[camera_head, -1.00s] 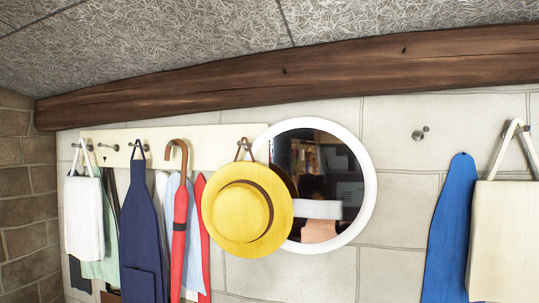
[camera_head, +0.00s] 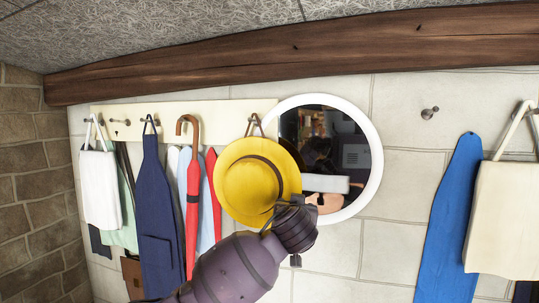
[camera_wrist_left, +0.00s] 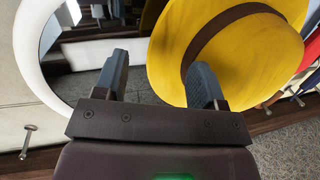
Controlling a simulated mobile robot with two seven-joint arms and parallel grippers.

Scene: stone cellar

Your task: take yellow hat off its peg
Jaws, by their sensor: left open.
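The yellow hat (camera_head: 252,180) with a brown band hangs by a brown loop from its peg (camera_head: 254,117) on the pale board, partly in front of the round mirror. In the head view my left gripper (camera_head: 288,203) is at the hat's lower right brim, and my arm covers part of that edge. In the left wrist view the gripper (camera_wrist_left: 158,78) is open and empty. One finger overlaps the brim of the hat (camera_wrist_left: 225,45), and the other is in front of the mirror. I cannot tell whether a finger touches the brim. My right gripper is not in view.
The white-framed mirror (camera_head: 373,165) is just right of the hat. A red umbrella (camera_head: 192,215), a navy apron (camera_head: 152,220) and a white bag (camera_head: 100,190) hang to the left. A blue apron (camera_head: 450,225) and a cream bag (camera_head: 508,220) hang at right. The wall between is mostly clear.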

